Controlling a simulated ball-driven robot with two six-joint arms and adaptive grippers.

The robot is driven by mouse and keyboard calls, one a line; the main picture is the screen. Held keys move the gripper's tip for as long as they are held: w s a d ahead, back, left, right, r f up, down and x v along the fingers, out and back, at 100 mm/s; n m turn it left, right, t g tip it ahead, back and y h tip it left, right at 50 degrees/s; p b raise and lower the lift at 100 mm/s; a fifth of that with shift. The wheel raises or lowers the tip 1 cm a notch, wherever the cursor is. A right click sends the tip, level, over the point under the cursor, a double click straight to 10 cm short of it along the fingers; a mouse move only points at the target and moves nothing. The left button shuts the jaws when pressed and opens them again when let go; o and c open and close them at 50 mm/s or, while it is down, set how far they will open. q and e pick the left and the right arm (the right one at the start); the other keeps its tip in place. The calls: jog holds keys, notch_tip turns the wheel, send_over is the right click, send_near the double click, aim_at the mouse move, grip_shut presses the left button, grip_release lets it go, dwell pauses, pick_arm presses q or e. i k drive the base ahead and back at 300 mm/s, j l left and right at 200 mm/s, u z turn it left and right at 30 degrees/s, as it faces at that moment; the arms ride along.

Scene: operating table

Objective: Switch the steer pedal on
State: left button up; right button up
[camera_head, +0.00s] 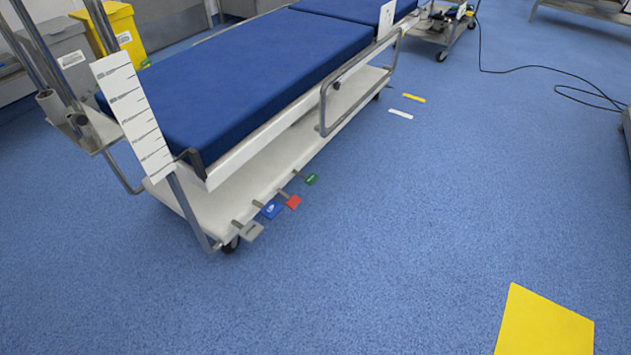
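A row of pedals sticks out low from the near end of the operating table's white base (215,205). They are a grey pedal (252,231), a blue pedal (271,210), a red pedal (293,202) and a green pedal (312,179), going away from me. Their markings are too small to read, so I cannot tell by label which is the steer pedal. The operating table (250,85) has a blue padded top. Neither of my grippers is in view.
A caster (231,244) shows under the table's near corner. A white label strip (132,115) hangs at that end. Yellow (125,30) and grey bins stand behind. A yellow floor patch (545,325) lies at lower right. A cable (540,68) lies at upper right. The blue floor before the pedals is clear.

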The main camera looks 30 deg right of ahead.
aim_at(312, 179)
jog(key=i+l, duration=0.3)
jog(key=i, duration=0.2)
jog(key=i+l, duration=0.3)
jog(key=i, duration=0.2)
jog(key=i+l, duration=0.3)
jog(key=i, duration=0.2)
